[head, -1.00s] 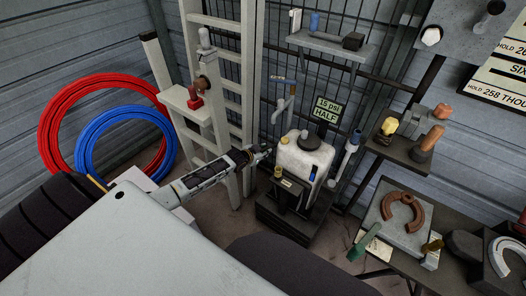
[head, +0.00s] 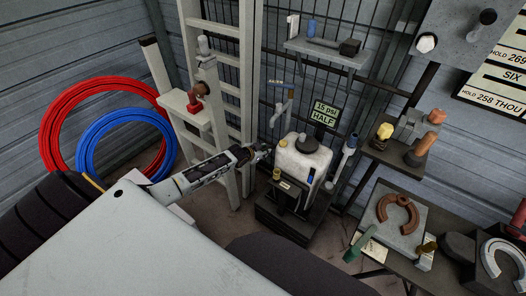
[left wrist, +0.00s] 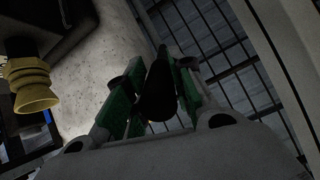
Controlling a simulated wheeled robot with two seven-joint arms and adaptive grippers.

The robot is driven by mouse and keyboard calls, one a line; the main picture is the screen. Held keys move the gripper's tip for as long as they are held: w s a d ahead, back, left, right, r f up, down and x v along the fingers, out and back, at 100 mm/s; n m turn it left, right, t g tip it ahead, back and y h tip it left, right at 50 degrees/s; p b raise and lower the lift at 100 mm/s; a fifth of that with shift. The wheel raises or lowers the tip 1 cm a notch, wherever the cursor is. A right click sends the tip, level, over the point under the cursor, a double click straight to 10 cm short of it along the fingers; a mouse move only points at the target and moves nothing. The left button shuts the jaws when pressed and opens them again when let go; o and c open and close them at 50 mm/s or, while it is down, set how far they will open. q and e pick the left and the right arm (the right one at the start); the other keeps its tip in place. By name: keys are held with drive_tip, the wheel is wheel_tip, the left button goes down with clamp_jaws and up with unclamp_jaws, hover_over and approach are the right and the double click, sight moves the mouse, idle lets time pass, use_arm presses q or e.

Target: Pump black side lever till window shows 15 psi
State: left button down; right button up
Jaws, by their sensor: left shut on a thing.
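The white tank (head: 298,160) with a dark cap stands on a dark stand in the middle of the head view. A small pale plate or window (head: 286,186) sits low on its front, too small to read. My left gripper (head: 263,152) is at the tank's left side. In the left wrist view its green-padded fingers (left wrist: 155,98) are closed around the black lever (left wrist: 158,92), whose rounded end points toward the camera. The tank's pale wall (left wrist: 95,85) is left of the fingers. My right gripper is not in view.
A sign (head: 325,113) reading "15 psi HALF" is behind the tank. A ladder (head: 235,110) stands left, close to my left arm. A brass fitting (left wrist: 30,85) is near the fingers. A bench (head: 395,235) with a horseshoe is at right.

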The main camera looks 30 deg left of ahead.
use_arm(q)
drive_tip(key=shift+w+d+r, duration=0.1)
drive_tip(key=shift+w+r, duration=0.15)
drive_tip(key=shift+r, duration=0.1)
drive_tip(key=c, duration=1.5)
unclamp_jaws()
drive_tip(key=shift+o, duration=1.5)
drive_tip(key=shift+f, duration=0.15)
drive_tip(key=shift+s, duration=0.15)
drive_tip(key=shift+s, duration=0.1)
drive_tip(key=shift+v, duration=0.9)
drive_tip(key=v, duration=0.9)
drive_tip(key=shift+s+r, duration=0.3)
drive_tip(key=shift+s, duration=0.05)
